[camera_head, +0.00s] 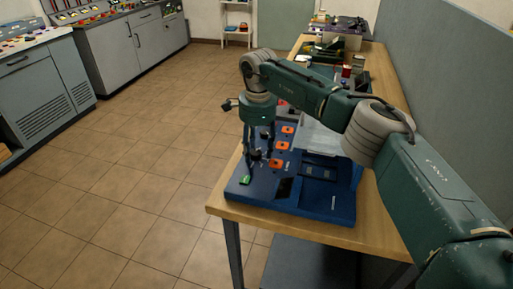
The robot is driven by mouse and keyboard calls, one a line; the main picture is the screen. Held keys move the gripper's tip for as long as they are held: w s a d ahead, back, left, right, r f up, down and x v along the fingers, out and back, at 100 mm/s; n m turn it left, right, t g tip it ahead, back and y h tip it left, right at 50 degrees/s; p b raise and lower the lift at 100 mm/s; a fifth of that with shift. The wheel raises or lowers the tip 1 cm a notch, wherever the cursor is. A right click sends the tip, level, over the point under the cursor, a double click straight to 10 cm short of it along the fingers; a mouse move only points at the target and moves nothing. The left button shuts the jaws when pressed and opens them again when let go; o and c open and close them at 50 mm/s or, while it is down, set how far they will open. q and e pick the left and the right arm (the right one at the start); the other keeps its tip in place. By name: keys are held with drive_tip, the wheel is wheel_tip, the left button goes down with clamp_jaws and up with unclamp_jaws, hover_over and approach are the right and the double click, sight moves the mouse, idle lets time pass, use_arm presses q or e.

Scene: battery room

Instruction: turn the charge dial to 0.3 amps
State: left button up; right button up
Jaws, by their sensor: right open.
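A blue charger unit (315,208) lies on the wooden table, with orange squares (281,145) bearing dark centres, dark panels and a small green part (245,180) near its left edge. My right gripper (262,157) points down over the left part of the unit, its fingers apart. Small dark knob-like parts show around the fingertips. I cannot tell which is the charge dial, whether a finger touches it, or what its setting is. The scale marks are too small to read. My right arm covers part of the unit's far side. My left gripper is not in view.
The wooden table (384,216) runs away from me along a grey partition (445,90). Several objects, including a red can (346,71), stand farther back on it. Grey control cabinets (130,45) stand across the open tiled floor (130,170) on the left.

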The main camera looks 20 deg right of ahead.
drive_tip(key=c, duration=1.1)
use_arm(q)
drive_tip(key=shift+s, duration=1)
use_arm(e)
drive_tip(key=shift+c, duration=0.2)
